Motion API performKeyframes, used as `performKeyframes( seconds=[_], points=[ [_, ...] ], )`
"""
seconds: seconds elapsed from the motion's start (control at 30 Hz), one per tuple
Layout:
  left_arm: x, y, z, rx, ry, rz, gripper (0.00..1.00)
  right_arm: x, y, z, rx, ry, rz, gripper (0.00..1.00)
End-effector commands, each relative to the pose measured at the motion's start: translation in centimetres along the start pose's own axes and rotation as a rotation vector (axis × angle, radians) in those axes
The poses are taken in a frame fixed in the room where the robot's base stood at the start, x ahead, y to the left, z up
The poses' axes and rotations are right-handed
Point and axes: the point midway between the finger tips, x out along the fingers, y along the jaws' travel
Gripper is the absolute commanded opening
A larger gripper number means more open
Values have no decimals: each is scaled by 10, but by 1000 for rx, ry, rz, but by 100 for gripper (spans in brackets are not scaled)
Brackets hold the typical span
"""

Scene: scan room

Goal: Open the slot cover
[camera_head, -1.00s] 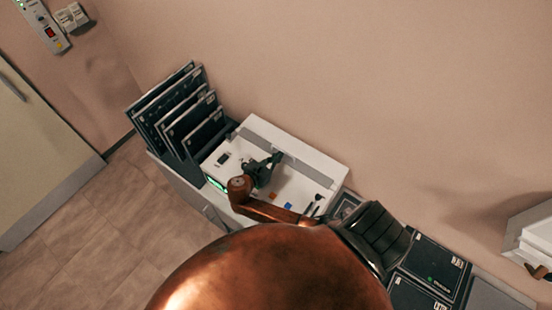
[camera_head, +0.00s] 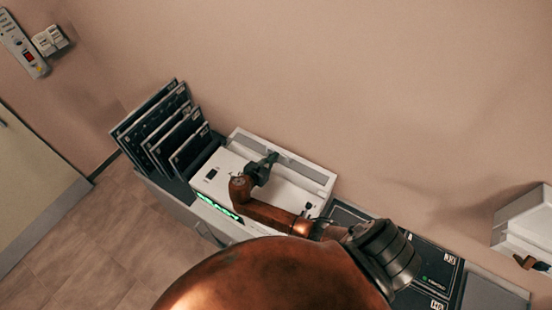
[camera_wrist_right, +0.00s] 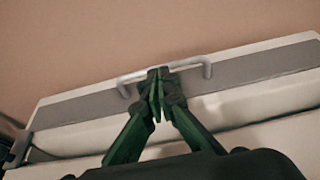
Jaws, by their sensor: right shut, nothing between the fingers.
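The slot cover (camera_head: 302,169) is a grey strip along the back of the white scanner (camera_head: 222,186). In the right wrist view the cover (camera_wrist_right: 252,69) appears closed and carries a thin, light bar handle (camera_wrist_right: 190,63). My right gripper (camera_head: 270,160) is over the scanner near the strip. In the wrist view its dark green-lit fingers (camera_wrist_right: 158,73) are shut with nothing between them, and their tips overlap the middle of the handle. I cannot tell whether they touch it. My left gripper is not in view.
Dark panels (camera_head: 160,125) stand in a rack left of the scanner. Flat dark panels (camera_head: 435,265) lie to its right on the counter. The wall (camera_head: 350,90) is close behind. A white wall box (camera_head: 525,225) is at the far right.

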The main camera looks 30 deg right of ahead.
Motion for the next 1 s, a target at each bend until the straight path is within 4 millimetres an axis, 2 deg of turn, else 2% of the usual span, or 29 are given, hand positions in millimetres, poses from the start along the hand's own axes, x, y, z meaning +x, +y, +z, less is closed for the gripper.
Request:
performKeyframes(
  seconds=[0.1, 0.27, 0.4, 0.7, 0.83, 1.0],
  points=[
    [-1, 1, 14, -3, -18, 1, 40, 0, -1, 0, 0, 0, -2, 0],
    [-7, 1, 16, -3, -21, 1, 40, -12, 0, -7, 0, 1, -3, 0],
    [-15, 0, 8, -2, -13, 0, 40, -33, 0, -20, 0, 3, -7, 0],
    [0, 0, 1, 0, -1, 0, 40, -99, 3, -23, 3, 2, -2, 0],
    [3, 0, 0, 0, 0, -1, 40, -118, 4, -22, 1, 1, -2, 0],
    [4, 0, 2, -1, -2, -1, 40, -129, 3, -21, 2, 0, -3, 0]
  ],
)
